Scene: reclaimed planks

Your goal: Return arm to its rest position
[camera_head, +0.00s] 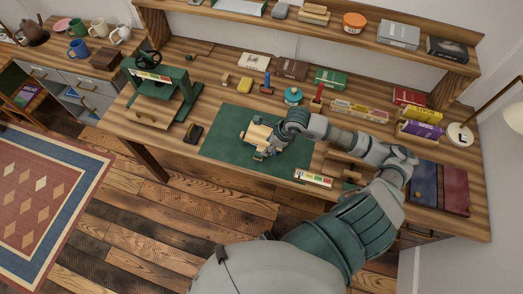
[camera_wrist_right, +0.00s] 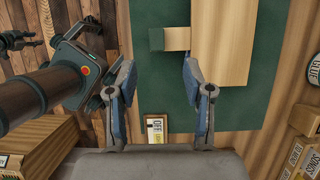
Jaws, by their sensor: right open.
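My right arm reaches in from the lower right in the head view. Its gripper (camera_head: 265,148) is over the green mat (camera_head: 222,146), by a pale wooden piece (camera_head: 258,133). In the right wrist view the two fingers of this gripper (camera_wrist_right: 158,72) stand apart. The wooden piece (camera_wrist_right: 228,40) lies beside the right finger, and its small tab with a green end lies just beyond the fingertips. I cannot tell whether a finger touches it. In the head view I cannot make out my left gripper. A dark jointed shape (camera_wrist_right: 18,40) in the wrist view may be it, its jaws unclear.
A green press (camera_head: 160,82) stands at the left of the bench. A small label stand (camera_head: 314,178) is at the front edge, near my forearm. Tins and boxes line the back, including a teal pot (camera_head: 293,96).

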